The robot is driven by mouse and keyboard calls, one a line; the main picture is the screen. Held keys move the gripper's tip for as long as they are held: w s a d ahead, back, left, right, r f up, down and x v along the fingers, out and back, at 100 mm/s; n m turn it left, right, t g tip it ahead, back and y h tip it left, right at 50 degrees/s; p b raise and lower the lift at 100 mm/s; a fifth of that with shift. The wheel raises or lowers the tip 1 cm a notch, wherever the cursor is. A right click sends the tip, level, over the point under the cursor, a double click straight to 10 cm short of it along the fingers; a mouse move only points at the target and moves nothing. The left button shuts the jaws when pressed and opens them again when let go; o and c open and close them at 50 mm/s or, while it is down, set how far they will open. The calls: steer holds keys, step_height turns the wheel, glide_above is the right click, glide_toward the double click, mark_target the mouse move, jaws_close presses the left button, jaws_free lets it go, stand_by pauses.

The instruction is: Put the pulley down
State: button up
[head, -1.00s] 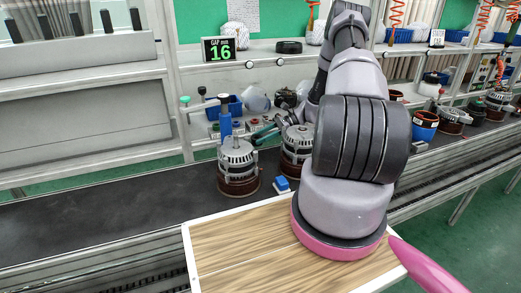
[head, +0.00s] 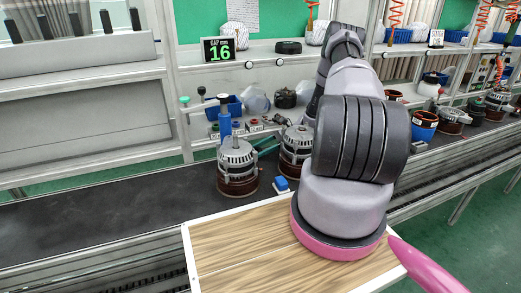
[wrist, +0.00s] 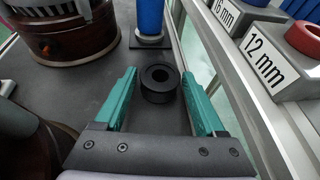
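The pulley (wrist: 159,84), a short black ring with a round hole, sits flat on the dark belt in the wrist view. My gripper (wrist: 159,74) has its two teal fingers spread on either side of it, with a small gap showing at each side, so it looks open. In the head view only a bit of the teal fingers (head: 266,143) shows, behind the alternators. The pulley cannot be made out there.
An alternator on a brown base (wrist: 75,30) and a blue post (wrist: 150,18) stand just beyond the pulley. A metal rail and grey blocks labelled 12 mm (wrist: 285,60) and 16 mm run along the right. A display (head: 219,49) reads 16.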

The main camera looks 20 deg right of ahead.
steer(key=shift+r, duration=0.15)
steer(key=v, duration=1.2)
steer(key=shift+r, duration=0.2)
steer(key=s+a+r+n+h, duration=0.1)
steer(key=a+r+n+h, duration=0.2)
steer(key=r, duration=0.7)
steer(key=s+a+r+n+g+h, duration=0.1)
steer(key=s+a+r+n+h, duration=0.1)
steer(key=a+r, duration=0.5)
steer(key=s+a+r+n+h, duration=0.1)
steer(key=r+n+h, duration=0.15)
steer(key=r, duration=0.95)
steer(key=s+a+r+n+t+h, duration=0.1)
steer(key=s+a+r+n+t, duration=0.1)
steer(key=s+r, duration=0.3)
steer(key=s+a+r+n+t+h, duration=0.1)
steer(key=s+a+r+n+t, duration=0.1)
steer(key=s, duration=0.9)
steer(key=s+a+r+n+t+h, duration=0.2)
steer(key=s+a+r+n, duration=0.2)
steer(key=s+r, duration=0.4)
steer(key=shift+a+r, duration=0.15)
steer(key=shift+a, duration=0.7)
